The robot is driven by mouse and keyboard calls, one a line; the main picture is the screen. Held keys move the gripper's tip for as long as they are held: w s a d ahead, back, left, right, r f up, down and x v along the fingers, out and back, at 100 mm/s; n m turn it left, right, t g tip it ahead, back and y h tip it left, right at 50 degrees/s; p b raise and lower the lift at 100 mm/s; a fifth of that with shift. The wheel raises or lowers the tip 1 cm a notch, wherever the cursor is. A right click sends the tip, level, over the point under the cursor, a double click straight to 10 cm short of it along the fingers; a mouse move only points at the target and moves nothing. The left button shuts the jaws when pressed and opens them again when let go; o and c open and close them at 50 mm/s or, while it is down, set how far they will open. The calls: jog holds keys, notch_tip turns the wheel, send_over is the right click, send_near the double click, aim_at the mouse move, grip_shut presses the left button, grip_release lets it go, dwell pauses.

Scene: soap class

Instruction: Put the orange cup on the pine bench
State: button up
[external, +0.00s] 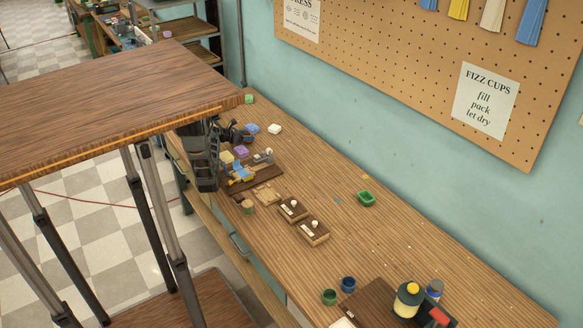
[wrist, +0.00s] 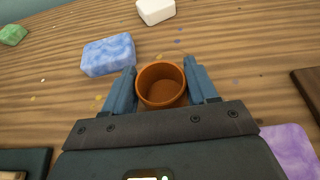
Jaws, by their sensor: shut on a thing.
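In the wrist view the orange cup (wrist: 160,84) is upright between the two blue fingers of my gripper (wrist: 160,78), which are shut on it. Its open rim faces the camera and it looks empty. The pine bench (wrist: 65,85) lies beneath and beyond the cup; I cannot tell whether the cup touches it. In the external view the long bench (external: 325,165) runs along the wall, and my dark gripper (external: 236,132) is over its far left part. The cup cannot be made out there.
A blue marbled soap (wrist: 108,55) lies just left of the cup. A white soap (wrist: 156,11), a green soap (wrist: 13,34) and a purple soap (wrist: 288,150) lie around. A tall brown table (external: 110,90) stands at the left. Bare bench shows beyond the cup.

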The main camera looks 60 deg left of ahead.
jog(key=shift+f, duration=0.1)
jog(key=o, duration=1)
jog(key=shift+s+r, duration=0.2)
jog(key=v, duration=1.1)
jog(key=shift+s+r, duration=0.15)
jog(key=shift+s, duration=0.15)
